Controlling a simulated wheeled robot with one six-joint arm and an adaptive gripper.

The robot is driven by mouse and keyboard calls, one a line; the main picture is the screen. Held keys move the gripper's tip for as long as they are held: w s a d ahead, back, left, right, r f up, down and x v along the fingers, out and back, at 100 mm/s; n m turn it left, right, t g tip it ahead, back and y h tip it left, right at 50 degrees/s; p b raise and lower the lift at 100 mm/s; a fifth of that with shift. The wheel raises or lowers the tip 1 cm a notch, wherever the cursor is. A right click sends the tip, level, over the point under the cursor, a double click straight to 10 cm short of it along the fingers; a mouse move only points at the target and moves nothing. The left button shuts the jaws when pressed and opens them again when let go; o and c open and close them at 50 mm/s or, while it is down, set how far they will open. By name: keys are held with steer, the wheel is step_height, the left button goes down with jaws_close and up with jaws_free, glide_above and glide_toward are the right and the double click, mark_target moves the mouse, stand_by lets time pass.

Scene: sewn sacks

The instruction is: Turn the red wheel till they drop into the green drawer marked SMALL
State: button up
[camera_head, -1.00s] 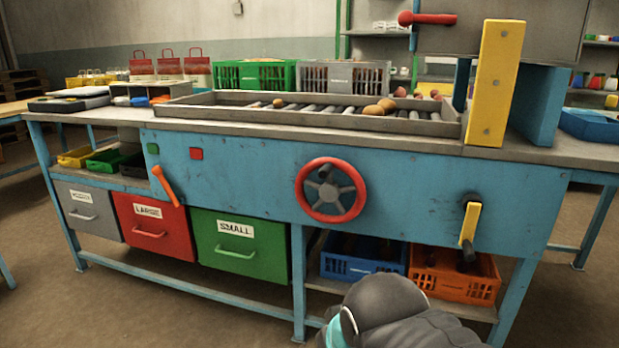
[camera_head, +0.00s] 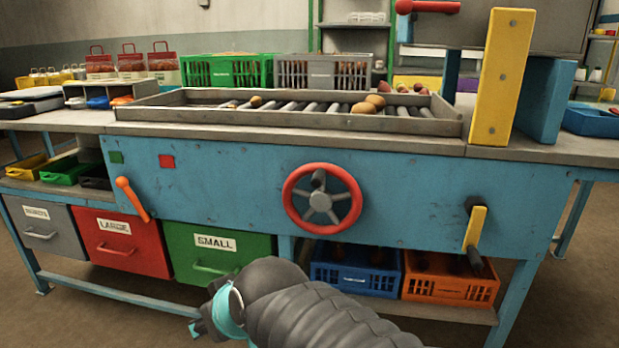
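The red wheel (camera_head: 357,206) is mounted on the blue front panel of the sorting bench, with grey spokes and a dark knob near its upper middle. The green drawer marked SMALL (camera_head: 190,246) is shut below the panel, left of the wheel; my arm covers part of its lower right. Several potato-like lumps (camera_head: 363,108) lie on the roller tray (camera_head: 200,114) on top. My arm reaches in from the bottom, below and left of the wheel and apart from it. A teal and dark part at its end (camera_head: 206,322) shows low in front; the gripper's fingers cannot be made out.
A red drawer marked LARGE (camera_head: 147,256) and a grey drawer (camera_head: 62,243) stand left of the green one. An orange lever (camera_head: 132,199) and a yellow-handled crank (camera_head: 474,227) stick out from the panel. Blue (camera_head: 340,277) and orange (camera_head: 425,287) crates sit on the lower shelf.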

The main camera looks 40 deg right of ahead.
steer(key=w+d+r+t, duration=0.2)
steer(key=w+r+t, duration=0.1)
steer(key=w, duration=0.3)
steer(key=m+h+b, duration=0.2)
steer(key=m+h, duration=0.7)
steer(key=h, duration=0.6)
glide_toward(316, 185)
steer(key=b+x, duration=0.1)
steer(key=x, duration=1.1)
steer(key=shift+w+d, duration=0.25)
steer(key=shift+d, duration=0.05)
steer(key=shift+c, duration=0.3)
jaws_close()
